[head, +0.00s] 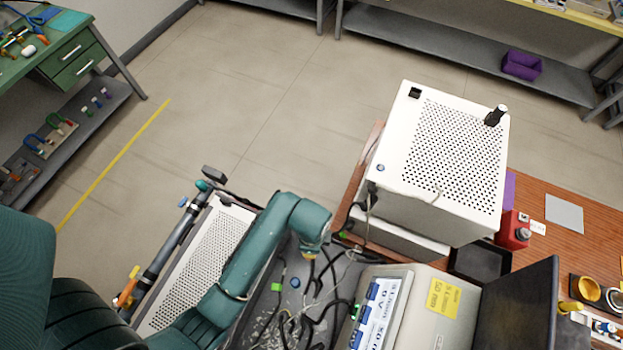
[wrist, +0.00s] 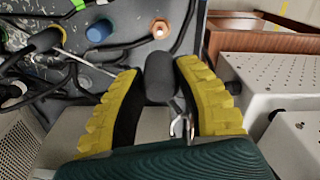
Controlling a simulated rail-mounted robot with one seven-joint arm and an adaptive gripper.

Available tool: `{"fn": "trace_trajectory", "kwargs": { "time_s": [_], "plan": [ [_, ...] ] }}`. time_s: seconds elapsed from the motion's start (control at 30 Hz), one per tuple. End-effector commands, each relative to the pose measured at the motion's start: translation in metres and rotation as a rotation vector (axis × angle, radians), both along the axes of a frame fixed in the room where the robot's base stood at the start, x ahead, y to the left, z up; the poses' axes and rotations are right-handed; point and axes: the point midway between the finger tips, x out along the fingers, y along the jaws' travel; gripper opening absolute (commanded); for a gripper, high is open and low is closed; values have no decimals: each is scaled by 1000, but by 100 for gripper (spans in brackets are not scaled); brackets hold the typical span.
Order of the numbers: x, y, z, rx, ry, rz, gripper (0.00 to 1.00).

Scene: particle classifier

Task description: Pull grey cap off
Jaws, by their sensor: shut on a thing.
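In the wrist view, a dark grey rounded cap (wrist: 160,80) stands between the two yellow-and-black fingers of my gripper (wrist: 158,70). My gripper is shut on it, with the black pads on either side. A shiny metal loop (wrist: 181,126) shows just below the cap. Whether the cap is seated on a fitting or free cannot be told. In the head view my teal arm (head: 262,245) reaches among the cables behind the machines; the gripper and the cap cannot be made out there.
A blue cap (wrist: 99,31) and an orange-ringed port (wrist: 160,28) sit on the grey panel nearby. Black cables (wrist: 60,75) hang at the left. A white perforated housing (wrist: 275,80) stands close at the right. In the head view a large white box (head: 400,165) stands beyond my arm.

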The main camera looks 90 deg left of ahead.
Motion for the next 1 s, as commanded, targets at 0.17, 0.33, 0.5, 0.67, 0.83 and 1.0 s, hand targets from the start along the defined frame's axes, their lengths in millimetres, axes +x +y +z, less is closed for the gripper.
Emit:
{"fn": "trace_trajectory", "kwargs": {
  "time_s": [0.17, 0.33, 0.5, 0.67, 0.83, 1.0],
  "plan": [
    [0, 0, 5, 0, 0, 0, 0],
    [0, 0, 4, 0, 0, 0, 0],
    [0, 0, 14, 0, 0, 0, 0],
    [0, 0, 29, -1, 0, 0, 0],
    [0, 0, 38, -1, 0, 0, 0],
    [0, 0, 34, 0, 0, 0, 0]
  ]
}}
